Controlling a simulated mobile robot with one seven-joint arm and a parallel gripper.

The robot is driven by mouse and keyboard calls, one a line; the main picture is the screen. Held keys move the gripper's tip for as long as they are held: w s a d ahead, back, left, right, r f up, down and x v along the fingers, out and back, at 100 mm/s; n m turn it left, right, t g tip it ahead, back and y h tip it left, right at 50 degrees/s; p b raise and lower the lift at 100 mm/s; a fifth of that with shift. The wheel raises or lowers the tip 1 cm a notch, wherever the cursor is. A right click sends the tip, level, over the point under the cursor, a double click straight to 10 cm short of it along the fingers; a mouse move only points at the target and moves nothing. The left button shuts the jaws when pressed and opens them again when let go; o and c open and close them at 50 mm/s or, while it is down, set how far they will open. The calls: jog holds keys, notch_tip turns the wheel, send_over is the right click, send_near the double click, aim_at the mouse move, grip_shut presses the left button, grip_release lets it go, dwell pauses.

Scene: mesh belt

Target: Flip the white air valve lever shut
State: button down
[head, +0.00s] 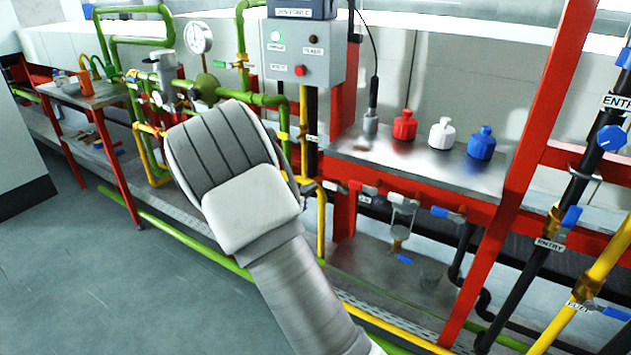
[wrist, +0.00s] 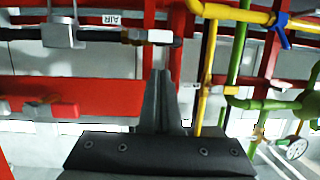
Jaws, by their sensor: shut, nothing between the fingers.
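The white air valve lever (wrist: 160,37) shows in the wrist view as a short pale piece at the end of a dark and brass valve fitting (wrist: 135,36). A small AIR label (wrist: 112,19) is beside it, upside down in this view. My gripper (wrist: 158,72) is shut and empty, its fingertips just below the lever in the picture. I cannot tell whether they touch it. In the head view, a pale lever (head: 334,186) shows under the bench edge, right of my arm. My arm hides the gripper there.
Yellow pipe (head: 321,230) and green pipes run close by. The steel bench (head: 430,165) holds red, white and blue bottles. Open floor (head: 110,270) lies at left.

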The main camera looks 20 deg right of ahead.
aim_at(336, 188)
jog(key=shift+w+d+f+h, duration=0.1)
jog(key=shift+w+f+h, duration=0.25)
jog(key=shift+f+h, duration=0.2)
jog(key=b+x, duration=0.2)
jog(key=x, duration=0.8)
jog(key=shift+b, duration=0.3)
jog(key=shift+p, duration=0.5)
